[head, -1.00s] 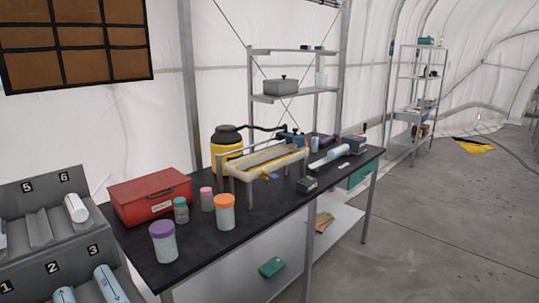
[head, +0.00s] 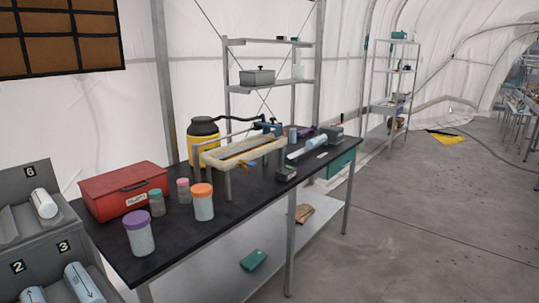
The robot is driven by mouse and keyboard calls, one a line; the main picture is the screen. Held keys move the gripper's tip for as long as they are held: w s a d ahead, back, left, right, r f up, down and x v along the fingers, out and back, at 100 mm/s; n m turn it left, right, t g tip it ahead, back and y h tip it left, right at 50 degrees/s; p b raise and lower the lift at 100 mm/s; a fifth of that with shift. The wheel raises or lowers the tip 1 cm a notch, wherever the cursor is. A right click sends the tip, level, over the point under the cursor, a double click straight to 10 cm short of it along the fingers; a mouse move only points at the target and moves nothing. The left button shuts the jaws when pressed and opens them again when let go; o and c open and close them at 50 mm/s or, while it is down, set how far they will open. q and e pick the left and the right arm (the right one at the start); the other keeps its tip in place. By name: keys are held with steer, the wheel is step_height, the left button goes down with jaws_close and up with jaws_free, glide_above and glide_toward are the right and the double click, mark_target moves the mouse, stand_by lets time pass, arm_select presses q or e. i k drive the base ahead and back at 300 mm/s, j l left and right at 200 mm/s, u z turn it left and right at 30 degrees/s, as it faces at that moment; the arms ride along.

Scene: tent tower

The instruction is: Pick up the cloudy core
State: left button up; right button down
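Several pale cylinders that look like cores are in view; I cannot tell for certain which is the cloudy one. A whitish core (head: 44,203) lies tilted in the slot marked 6 of a grey rack (head: 18,178) at the left edge. A pale blue core with a dark arrow (head: 85,283) lies in the slot marked 3. Neither gripper is in view.
On the table stand a red toolbox (head: 122,190), jars with purple (head: 138,232), orange (head: 203,202), pink and teal lids, a yellow canister (head: 203,143) and a trough-like stand (head: 240,152). Metal shelves (head: 268,86) stand behind. The grey floor (head: 420,220) at right is open.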

mark_target(46, 208)
steer(key=u, duration=1.45)
